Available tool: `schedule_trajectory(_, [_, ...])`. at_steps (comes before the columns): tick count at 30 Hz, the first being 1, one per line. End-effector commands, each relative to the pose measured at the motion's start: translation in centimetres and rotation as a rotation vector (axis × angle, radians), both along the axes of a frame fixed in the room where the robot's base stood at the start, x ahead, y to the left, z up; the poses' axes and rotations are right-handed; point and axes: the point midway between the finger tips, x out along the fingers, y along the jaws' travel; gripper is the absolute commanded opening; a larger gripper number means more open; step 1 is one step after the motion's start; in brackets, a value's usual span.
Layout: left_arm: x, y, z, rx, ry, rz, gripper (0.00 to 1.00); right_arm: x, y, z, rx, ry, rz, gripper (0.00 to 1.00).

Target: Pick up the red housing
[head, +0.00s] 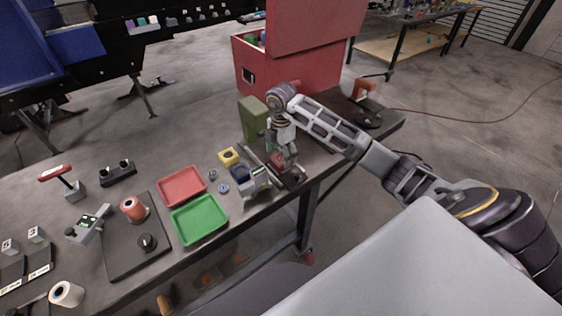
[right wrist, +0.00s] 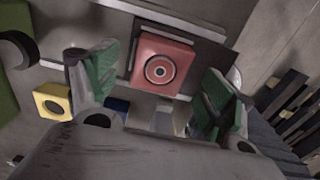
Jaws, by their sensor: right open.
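The red housing (right wrist: 150,48), a squarish block with a dark round ring on its face, lies on the conveyor strip. In the right wrist view it shows between and just beyond the two green-padded fingers. In the head view the red housing (head: 276,160) is partly hidden by my right gripper (head: 288,166), which points down over it. My right gripper (right wrist: 160,88) is open, its fingers spread wider than the housing, with nothing held. I cannot tell whether a finger touches it. My left gripper is not in view.
A yellow housing (head: 228,156) and a blue housing (head: 239,172) stand just left of the gripper. A grey device (head: 257,184) is in front. A red tray (head: 181,187) and a green tray (head: 199,220) lie further left. A green box (head: 252,117) stands behind.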

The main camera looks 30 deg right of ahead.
Motion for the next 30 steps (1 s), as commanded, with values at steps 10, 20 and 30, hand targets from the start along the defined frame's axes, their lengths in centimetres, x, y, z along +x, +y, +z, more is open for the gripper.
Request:
schedule_trajectory(10, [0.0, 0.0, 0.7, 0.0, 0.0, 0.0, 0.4, 0.0, 0.0, -2.4, 0.001, 0.0, -0.001, 0.82])
schedule_trajectory(20, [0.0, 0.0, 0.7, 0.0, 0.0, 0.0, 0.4, 0.0, 0.0, -2.5, 0.001, 0.0, 0.0, 0.82])
schedule_trajectory(30, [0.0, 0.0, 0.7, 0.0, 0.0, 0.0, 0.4, 0.0, 0.0, -2.5, 0.0, 0.0, -0.001, 0.51])
